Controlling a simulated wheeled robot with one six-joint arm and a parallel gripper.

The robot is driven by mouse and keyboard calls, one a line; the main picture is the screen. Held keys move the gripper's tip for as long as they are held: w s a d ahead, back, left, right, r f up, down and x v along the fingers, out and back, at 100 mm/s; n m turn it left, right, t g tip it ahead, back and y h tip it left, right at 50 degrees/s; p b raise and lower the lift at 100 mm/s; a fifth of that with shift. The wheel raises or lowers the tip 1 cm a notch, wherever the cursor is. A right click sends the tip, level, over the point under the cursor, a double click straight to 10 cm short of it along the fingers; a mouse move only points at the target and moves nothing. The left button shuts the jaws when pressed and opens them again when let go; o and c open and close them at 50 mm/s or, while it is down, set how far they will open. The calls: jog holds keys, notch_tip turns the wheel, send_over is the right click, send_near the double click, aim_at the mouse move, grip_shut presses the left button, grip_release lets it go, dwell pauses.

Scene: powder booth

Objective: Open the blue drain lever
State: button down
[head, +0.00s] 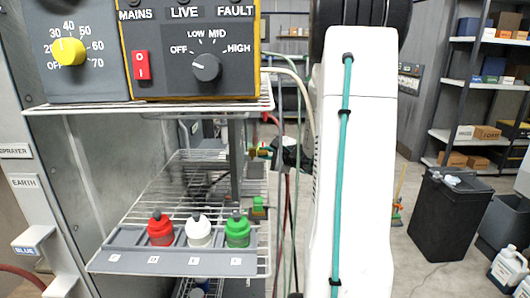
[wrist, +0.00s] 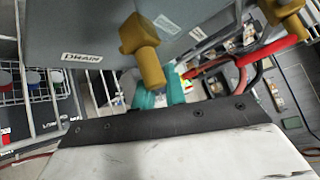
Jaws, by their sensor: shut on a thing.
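In the wrist view a DRAIN label (wrist: 82,57) is on a grey panel, with a brass valve fitting (wrist: 147,65) beside it. My gripper (wrist: 160,92) has its teal fingers just below this fitting, shut on what appears to be the blue drain lever. The lever itself is mostly hidden by the fingers and the fitting, so its angle cannot be told. In the head view a small brass valve (head: 254,152) shows behind the wire shelves, with the dark end of my gripper (head: 275,153) against its right side, partly behind my white arm.
A second brass fitting (wrist: 287,20) and a red hose (wrist: 262,50) are close on the right in the wrist view. A wire shelf (head: 185,272) holds red, white and green capped bottles. Hoses hang beside my arm. A black bin (head: 440,215) stands at right.

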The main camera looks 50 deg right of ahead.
jog(key=m+g, duration=0.1)
jog(key=m+g+y, duration=0.1)
jog(key=f+m+g+y, duration=0.1)
jog(key=g, duration=0.1)
jog(key=shift+s+a+f, duration=0.1)
jog(key=shift+s+a, duration=0.25)
jog(key=shift+a, duration=0.05)
jog(key=m+g+y, duration=0.1)
jog(key=s+a+m+g+y, duration=0.1)
jog(key=g+y, duration=0.1)
jog(key=shift+f+m+g, duration=0.15)
jog(key=shift+m+g, duration=0.15)
jog(key=shift+m, duration=0.1)
dwell(0.4)
jog(key=c, duration=1.5)
grip_release()
jog(key=shift+a, duration=0.1)
jog(key=shift+o, duration=0.2)
jog(key=v, duration=0.7)
jog(key=shift+s+d+r, duration=0.25)
jog(key=shift+d, duration=0.05)
